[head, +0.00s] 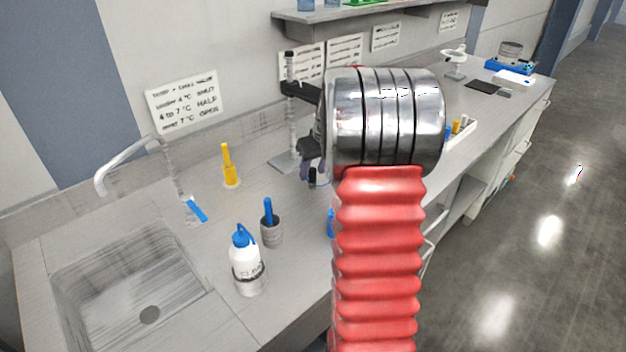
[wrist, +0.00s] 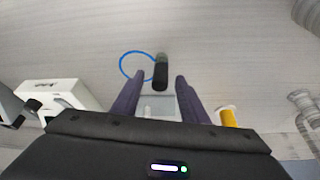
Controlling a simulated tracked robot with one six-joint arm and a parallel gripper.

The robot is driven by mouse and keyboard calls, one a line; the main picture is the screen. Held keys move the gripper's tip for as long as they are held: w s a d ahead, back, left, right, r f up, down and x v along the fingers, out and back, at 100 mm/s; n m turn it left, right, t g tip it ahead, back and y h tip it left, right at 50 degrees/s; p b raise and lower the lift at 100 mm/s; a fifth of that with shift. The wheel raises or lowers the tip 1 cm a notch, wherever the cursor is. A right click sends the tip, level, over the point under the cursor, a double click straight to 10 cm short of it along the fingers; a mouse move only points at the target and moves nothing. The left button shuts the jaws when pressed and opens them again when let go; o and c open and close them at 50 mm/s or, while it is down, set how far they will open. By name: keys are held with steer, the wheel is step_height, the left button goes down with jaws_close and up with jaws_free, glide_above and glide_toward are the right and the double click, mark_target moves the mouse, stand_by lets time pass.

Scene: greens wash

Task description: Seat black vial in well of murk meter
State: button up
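The black vial (wrist: 160,75), with a grey-green end, is near the fingertips in the wrist view, beside a thin blue ring on the bench. In the head view the vial (head: 312,177) is a small dark shape just below my gripper (head: 308,160). My gripper's purple fingers (wrist: 160,82) are open, with a gap on each side of the vial. A white box with a dark label (wrist: 60,94) at left in the wrist view may be the murk meter; its well cannot be made out. My arm hides that part of the bench in the head view.
A clamp stand (head: 290,110) rises right behind my gripper.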

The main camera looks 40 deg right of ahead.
mark_target(313, 170)
jaws_close()
steer(key=shift+r, duration=0.1)
stand_by(0.4)
steer(key=shift+r, duration=0.45)
step_height(313, 170, up, 2)
steer(key=shift+r, duration=0.25)
steer(key=a, duration=1.8)
steer(key=shift+s, duration=0.3)
